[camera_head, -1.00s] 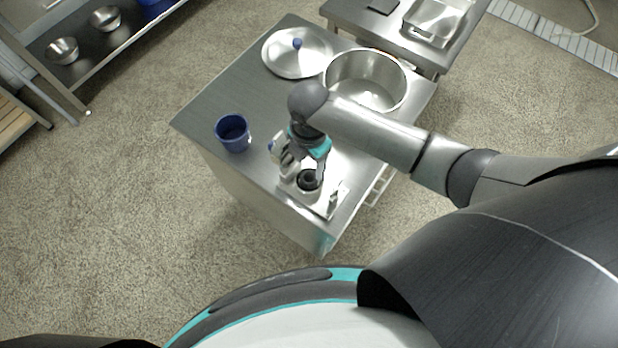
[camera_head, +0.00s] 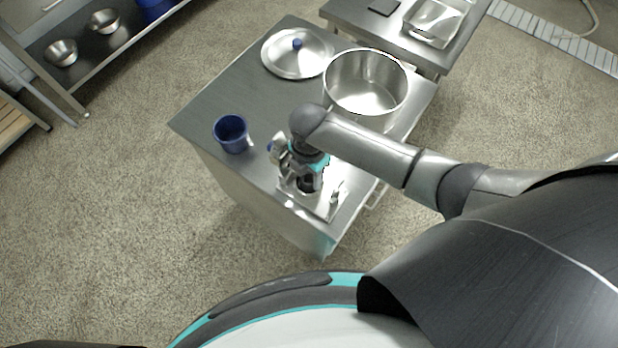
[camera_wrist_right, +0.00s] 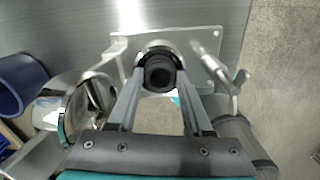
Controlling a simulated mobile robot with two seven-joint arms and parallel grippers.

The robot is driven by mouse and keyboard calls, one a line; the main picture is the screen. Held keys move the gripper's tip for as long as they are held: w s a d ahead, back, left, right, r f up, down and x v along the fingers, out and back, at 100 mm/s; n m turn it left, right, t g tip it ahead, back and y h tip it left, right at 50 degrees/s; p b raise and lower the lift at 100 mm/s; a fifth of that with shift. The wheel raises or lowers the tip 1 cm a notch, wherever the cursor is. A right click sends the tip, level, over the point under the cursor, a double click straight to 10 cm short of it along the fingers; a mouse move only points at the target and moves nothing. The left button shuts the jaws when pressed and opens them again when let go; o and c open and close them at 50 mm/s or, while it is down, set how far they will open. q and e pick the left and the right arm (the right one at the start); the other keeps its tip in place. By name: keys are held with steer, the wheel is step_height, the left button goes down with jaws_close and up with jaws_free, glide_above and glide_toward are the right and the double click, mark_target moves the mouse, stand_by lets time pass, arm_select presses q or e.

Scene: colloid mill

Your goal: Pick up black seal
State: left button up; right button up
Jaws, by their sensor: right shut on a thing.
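The black seal (camera_wrist_right: 160,72) is a dark, ribbed ring-shaped piece at the round metal mouth of the colloid mill (camera_wrist_right: 205,45). My right gripper (camera_wrist_right: 161,80) has its two fingers on either side of the seal, shut on it. In the head view my right gripper (camera_head: 310,186) reaches down over the mill's metal base plate (camera_head: 318,208) and hides most of the seal. I cannot tell whether the seal is lifted clear of the mouth. My left gripper is not in view.
The mill stands near the front corner of a steel table (camera_head: 225,93). A blue cup (camera_head: 231,134) stands to its left. A large steel pot (camera_head: 366,85) and a round lid with a blue knob (camera_head: 297,54) are behind.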

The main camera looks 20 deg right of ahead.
jaws_close()
